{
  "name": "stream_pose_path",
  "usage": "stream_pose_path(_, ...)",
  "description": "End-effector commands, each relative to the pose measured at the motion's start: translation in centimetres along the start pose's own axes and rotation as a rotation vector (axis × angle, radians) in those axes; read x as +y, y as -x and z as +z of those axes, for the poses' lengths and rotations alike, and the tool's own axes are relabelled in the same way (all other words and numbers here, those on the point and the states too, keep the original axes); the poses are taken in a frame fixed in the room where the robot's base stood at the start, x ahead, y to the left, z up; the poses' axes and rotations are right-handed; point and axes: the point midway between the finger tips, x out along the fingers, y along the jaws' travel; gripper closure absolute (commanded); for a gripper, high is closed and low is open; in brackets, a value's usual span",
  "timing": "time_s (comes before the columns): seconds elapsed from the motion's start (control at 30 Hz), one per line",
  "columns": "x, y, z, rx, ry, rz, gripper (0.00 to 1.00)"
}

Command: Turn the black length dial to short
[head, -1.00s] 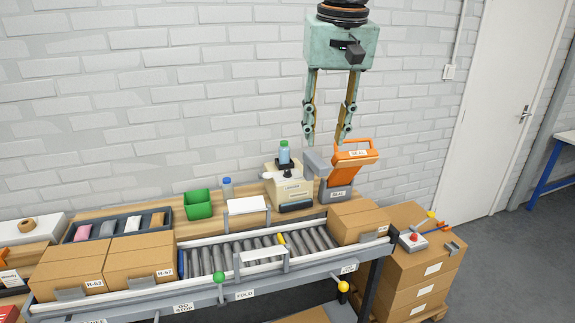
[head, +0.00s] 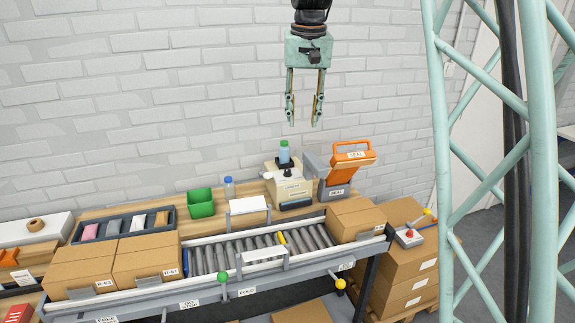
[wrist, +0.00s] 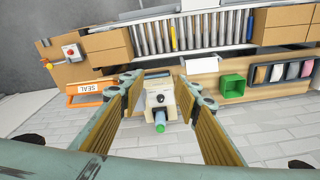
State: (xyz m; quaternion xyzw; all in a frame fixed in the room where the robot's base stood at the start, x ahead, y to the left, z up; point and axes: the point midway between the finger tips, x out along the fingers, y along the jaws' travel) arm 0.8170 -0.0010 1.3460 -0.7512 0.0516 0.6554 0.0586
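A cream machine (head: 293,188) stands on the wooden shelf behind the roller conveyor, and it also shows in the wrist view (wrist: 157,85). A small dark knob (wrist: 160,98), apparently the length dial, sits on its top; its pointer and markings are too small to read. A clear bottle with a green cap (head: 284,153) stands at the machine's back. My gripper (head: 303,118) hangs above the machine in front of the brick wall, open and empty. In the wrist view its fingers (wrist: 160,88) appear on either side of the machine, well apart from it.
An orange-handled sealer (head: 345,172) stands close on the machine's right. A green bin (head: 201,203), a blue-capped bottle (head: 229,187) and a white card (head: 249,205) are on its left. Cardboard boxes (head: 147,262) sit on the conveyor (head: 262,250). Free space surrounds my gripper.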

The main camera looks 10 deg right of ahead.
Motion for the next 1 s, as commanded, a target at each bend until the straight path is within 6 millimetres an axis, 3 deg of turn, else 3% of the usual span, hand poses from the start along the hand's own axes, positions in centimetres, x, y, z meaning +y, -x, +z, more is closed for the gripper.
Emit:
stream_pose_path(0.5, -1.3, -4.6, -8.6, -0.041, -0.030, 0.007, 0.70)
stream_pose_path(1.0, -2.4, -10.7, -15.3, -0.079, -0.059, 0.015, 0.70)
